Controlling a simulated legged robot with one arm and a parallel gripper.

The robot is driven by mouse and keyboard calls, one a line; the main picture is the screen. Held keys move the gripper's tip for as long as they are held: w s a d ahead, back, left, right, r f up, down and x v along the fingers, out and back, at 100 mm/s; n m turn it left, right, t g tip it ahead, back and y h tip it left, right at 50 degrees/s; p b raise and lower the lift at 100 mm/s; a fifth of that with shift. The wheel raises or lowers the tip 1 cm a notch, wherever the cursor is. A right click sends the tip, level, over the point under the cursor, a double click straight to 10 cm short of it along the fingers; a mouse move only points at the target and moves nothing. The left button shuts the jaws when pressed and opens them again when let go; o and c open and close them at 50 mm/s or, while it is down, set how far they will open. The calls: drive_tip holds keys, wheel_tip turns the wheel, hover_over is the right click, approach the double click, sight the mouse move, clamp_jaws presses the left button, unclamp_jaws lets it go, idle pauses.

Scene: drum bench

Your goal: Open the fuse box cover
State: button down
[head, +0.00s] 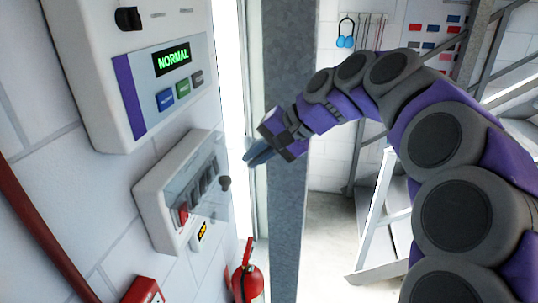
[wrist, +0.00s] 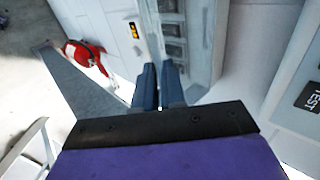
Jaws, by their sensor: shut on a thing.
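The fuse box (head: 150,197) is a white case on the wall, with a row of grey switches and a red one inside. In the wrist view the cover (wrist: 150,30) shows as a narrow clear strip beside the grey switches of the fuse box (wrist: 201,45). My gripper (head: 249,158) is at the right of the box in the head view. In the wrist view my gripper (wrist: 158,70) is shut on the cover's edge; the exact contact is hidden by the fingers. How far the cover stands open is hard to tell.
A control panel (head: 128,85) reading NORMAL hangs above the fuse box. A red fire extinguisher (head: 247,280) stands below right, and a red box (head: 143,291) is at bottom left. A grey metal post (head: 287,225) rises close behind my gripper. Stairs (head: 385,235) are at the right.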

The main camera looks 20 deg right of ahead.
drive_tip(key=shift+a, duration=0.2)
drive_tip(key=c, duration=1.6)
unclamp_jaws()
drive_tip(key=shift+w+f, duration=0.1)
drive_tip(key=shift+o, duration=1.3)
drive_tip(key=shift+w+a, duration=0.15)
drive_tip(key=shift+a, duration=0.2)
drive_tip(key=shift+d, duration=0.1)
